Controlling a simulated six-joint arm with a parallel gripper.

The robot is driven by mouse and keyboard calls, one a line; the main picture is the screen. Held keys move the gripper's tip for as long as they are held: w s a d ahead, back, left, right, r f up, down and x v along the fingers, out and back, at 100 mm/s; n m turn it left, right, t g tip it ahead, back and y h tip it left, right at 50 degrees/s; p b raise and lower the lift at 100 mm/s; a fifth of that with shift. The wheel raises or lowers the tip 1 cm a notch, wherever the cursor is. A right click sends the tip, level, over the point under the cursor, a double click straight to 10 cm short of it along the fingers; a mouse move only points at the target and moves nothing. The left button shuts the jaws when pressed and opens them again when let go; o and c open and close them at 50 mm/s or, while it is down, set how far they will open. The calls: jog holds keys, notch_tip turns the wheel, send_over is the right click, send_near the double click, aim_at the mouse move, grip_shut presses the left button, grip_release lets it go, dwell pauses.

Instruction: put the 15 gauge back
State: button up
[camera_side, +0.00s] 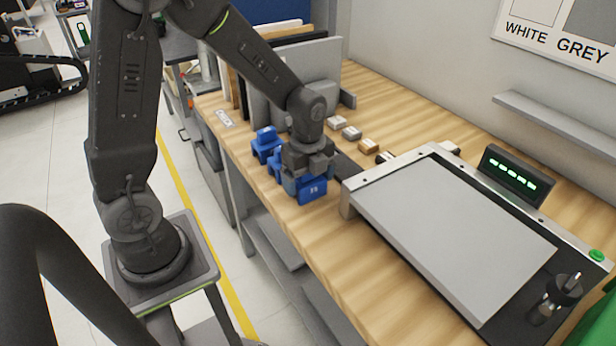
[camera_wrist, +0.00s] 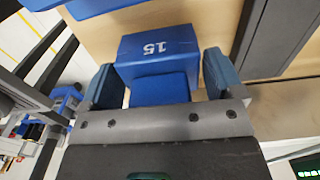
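The blue 15 gauge (camera_wrist: 158,50) is in front of my gripper in the wrist view, its white number 15 upside down. In the side view the blue gauge (camera_side: 312,190) is at the bench's front edge, just below my gripper (camera_side: 306,170). My gripper (camera_wrist: 163,85) has its blue-padded fingers on either side of the gauge's narrower part. A gap shows at the right finger and a thin one at the left, so the fingers look open around it. Whether the gauge touches the bench is hard to tell.
More blue gauges (camera_side: 266,143) stand left of my gripper along the front edge. Small blocks (camera_side: 351,132) lie behind it. Upright panels (camera_side: 290,75) stand at the back left. A machine with a grey plate (camera_side: 455,235) fills the right, close to my gripper.

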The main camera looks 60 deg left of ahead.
jog(key=shift+o, duration=1)
notch_tip(320, 180, up, 12)
jog(key=shift+r, duration=0.1)
jog(key=s+d+r+n+t, duration=0.2)
jog(key=s+n, duration=0.4)
jog(key=n, duration=0.3)
jog(key=s+d+r+n+t, duration=0.3)
jog(key=s+n, duration=0.4)
jog(key=n, duration=0.2)
jog(key=shift+s+r+t, duration=0.15)
jog(key=shift+t, duration=0.15)
